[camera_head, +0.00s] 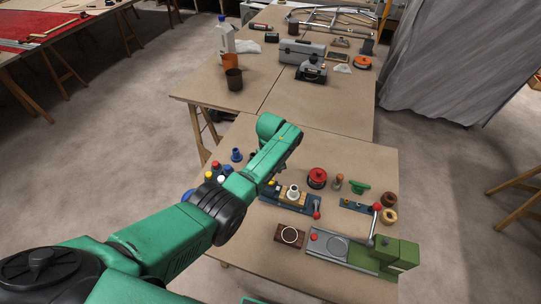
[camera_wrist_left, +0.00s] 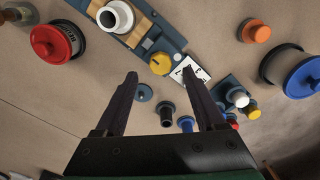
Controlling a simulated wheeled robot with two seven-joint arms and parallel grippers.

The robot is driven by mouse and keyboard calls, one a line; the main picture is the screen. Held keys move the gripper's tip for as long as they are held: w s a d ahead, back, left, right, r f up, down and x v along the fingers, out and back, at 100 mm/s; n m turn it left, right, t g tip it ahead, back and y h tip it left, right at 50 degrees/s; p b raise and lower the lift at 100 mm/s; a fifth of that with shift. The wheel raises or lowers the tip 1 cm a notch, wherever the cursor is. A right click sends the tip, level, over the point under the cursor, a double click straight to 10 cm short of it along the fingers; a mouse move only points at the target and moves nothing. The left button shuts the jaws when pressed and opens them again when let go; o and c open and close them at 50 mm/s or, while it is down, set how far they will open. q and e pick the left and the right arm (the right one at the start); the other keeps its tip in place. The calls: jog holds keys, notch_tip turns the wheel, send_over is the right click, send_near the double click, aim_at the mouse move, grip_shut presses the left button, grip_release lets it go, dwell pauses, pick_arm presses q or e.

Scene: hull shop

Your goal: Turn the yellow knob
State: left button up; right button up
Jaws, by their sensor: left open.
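The yellow knob (camera_wrist_left: 161,63) sits near the end of a dark blue base (camera_wrist_left: 160,38) in the left wrist view, beside a white card (camera_wrist_left: 190,69) with black marks. My left gripper (camera_wrist_left: 160,73) is open and empty. The knob lies between its fingertips in that picture, and I see no contact. In the head view a small yellow spot that looks like the knob (camera_head: 272,183) shows at the left end of the blue base (camera_head: 302,207), close to my left arm. My left fingers are hidden there behind the wrist. My right gripper is not in view.
A white cup-like part (camera_wrist_left: 113,18) stands on the base, with a red-lidded jar (camera_wrist_left: 60,42) to its left. Several small coloured-capped items stand nearby. A green machine (camera_head: 397,255) with a red-tipped lever stands at the front right. Bare tabletop (camera_head: 345,150) lies behind.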

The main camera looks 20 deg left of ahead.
pick_arm(q)
notch_tip(320, 180, up, 11)
jog(key=b, duration=0.1)
jog(key=shift+s+f, duration=0.1)
jog(key=shift+f, duration=0.05)
